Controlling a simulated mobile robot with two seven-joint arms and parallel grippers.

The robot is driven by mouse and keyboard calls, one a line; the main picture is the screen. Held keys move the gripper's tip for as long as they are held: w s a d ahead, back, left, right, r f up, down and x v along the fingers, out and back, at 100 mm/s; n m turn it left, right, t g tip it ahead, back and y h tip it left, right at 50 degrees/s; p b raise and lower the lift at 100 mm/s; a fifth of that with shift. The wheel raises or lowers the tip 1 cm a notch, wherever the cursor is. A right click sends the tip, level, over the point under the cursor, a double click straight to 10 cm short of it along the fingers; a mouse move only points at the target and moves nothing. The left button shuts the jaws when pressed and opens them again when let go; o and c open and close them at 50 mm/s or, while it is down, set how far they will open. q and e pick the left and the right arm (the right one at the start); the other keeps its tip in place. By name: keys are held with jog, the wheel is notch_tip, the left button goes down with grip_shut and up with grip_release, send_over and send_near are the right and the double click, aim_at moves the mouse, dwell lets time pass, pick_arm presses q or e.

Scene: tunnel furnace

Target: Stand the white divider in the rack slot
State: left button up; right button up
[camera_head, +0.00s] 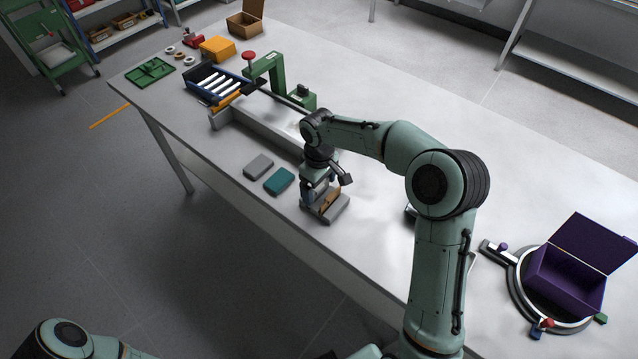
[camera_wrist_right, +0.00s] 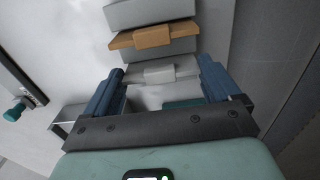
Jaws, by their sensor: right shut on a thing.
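The grey rack (camera_head: 338,212) sits near the table's front edge in the head view, with an orange divider (camera_head: 328,198) standing in it. In the right wrist view the rack (camera_wrist_right: 150,13) is at the top, and the orange divider (camera_wrist_right: 153,39) crosses it. My right gripper (camera_head: 315,193) is over the rack's near-left part. Its blue fingers (camera_wrist_right: 160,76) are shut on the white divider (camera_wrist_right: 143,77), which has a small raised tab. The divider's lower edge is hidden, so I cannot tell whether it is in a slot or above it. My left gripper is out of view.
A grey block (camera_head: 258,166) and a teal block (camera_head: 279,181) lie left of the rack. A long grey rail with a blue tray (camera_head: 205,76) and a green stand (camera_head: 268,68) are behind. A purple open box (camera_head: 570,278) is at right. The table's middle is clear.

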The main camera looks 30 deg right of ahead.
jog(key=o, duration=0.7)
jog(key=shift+r+p, duration=1.15)
jog(key=shift+r, duration=1.35)
jog(key=shift+r+p, duration=0.75)
jog(key=shift+r, duration=1)
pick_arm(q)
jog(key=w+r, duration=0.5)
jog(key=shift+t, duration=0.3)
